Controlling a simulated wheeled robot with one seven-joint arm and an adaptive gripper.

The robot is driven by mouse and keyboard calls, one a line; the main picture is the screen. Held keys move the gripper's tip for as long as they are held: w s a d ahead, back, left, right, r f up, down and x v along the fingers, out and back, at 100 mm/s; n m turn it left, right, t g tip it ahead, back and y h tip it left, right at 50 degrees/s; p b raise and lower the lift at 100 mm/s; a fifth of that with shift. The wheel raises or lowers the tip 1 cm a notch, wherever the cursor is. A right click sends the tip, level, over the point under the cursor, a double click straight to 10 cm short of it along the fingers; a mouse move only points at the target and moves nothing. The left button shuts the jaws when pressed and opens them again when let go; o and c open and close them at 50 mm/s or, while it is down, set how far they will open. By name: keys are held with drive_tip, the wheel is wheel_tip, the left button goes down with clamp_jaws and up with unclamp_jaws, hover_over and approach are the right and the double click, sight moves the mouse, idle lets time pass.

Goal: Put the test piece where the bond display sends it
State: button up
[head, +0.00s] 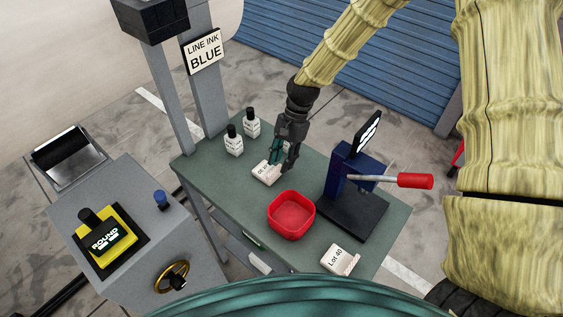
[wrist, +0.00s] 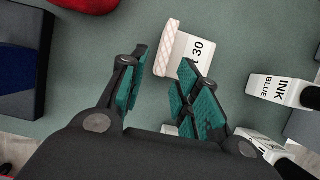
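The bond display (head: 368,132) is a dark screen with white marks on top of a blue press (head: 348,170); its text is unreadable at this angle. A white piece with a printed label (head: 265,172) lies on the green table under my gripper (head: 281,155). A similar white piece reading "Lot 40" (head: 337,258) lies at the table's front. I cannot tell which is the test piece. My gripper (wrist: 166,75) is open, its teal fingers apart and nothing visibly held.
A red bin (head: 291,215) stands mid-table, left of the press's red-tipped lever (head: 400,180). Two ink bottles (head: 233,140) stand behind; one reads "INK BLUE" in the wrist view (wrist: 275,90). A sign (head: 205,52) reads "LINE INK BLUE". A grey cabinet (head: 133,260) carries a yellow "ROUND" device (head: 105,240).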

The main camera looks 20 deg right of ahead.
drive_tip(key=b+v, duration=0.3)
drive_tip(key=v, duration=0.8)
drive_tip(key=shift+b, duration=0.3)
drive_tip(key=shift+s+r, duration=0.1)
drive_tip(key=shift+r, duration=0.05)
